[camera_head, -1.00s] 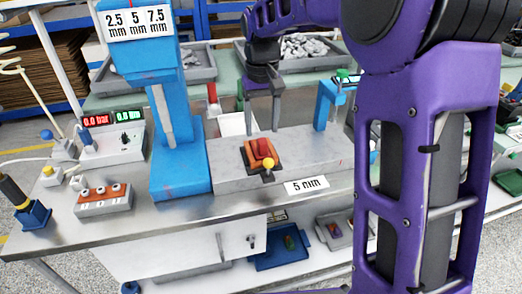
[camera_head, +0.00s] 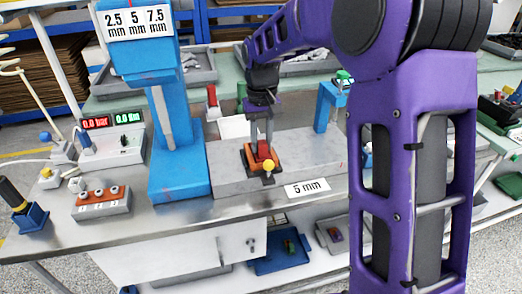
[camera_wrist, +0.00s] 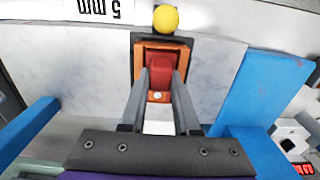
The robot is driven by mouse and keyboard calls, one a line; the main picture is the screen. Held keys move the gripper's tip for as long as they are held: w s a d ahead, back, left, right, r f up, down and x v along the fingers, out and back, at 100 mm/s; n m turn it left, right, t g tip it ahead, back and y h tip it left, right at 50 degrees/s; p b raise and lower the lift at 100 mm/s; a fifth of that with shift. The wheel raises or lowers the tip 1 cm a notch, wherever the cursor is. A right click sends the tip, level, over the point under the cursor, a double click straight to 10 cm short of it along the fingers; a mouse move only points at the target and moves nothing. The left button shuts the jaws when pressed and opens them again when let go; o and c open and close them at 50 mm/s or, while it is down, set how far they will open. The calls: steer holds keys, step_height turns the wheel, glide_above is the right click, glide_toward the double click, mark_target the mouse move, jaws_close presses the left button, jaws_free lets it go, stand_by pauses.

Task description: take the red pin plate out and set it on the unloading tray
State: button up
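The red pin plate (camera_head: 263,150) sits in an orange and dark holder (camera_head: 250,158) on the stone slab, and a yellow ball knob (camera_head: 268,167) stands at the holder's front. My gripper (camera_head: 263,141) points down over the holder. In the wrist view, the gripper's fingers (camera_wrist: 161,78) lie close against both sides of the red plate (camera_wrist: 160,62) and look shut on it. The plate is still inside the orange frame (camera_wrist: 139,62). The fingers hide part of it. A blue tray (camera_head: 262,267) and a grey tray (camera_head: 325,241) lie on the lower shelf; I cannot tell which is the unloading tray.
A blue press column (camera_head: 178,160) stands left of the slab (camera_head: 225,178) and a blue bracket (camera_head: 325,108) at its back right. A "5 mm" label (camera_head: 307,187) lies in front. A button box (camera_head: 101,202) and display unit (camera_head: 112,145) are at left.

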jaws_close()
steer(key=shift+r, duration=0.1)
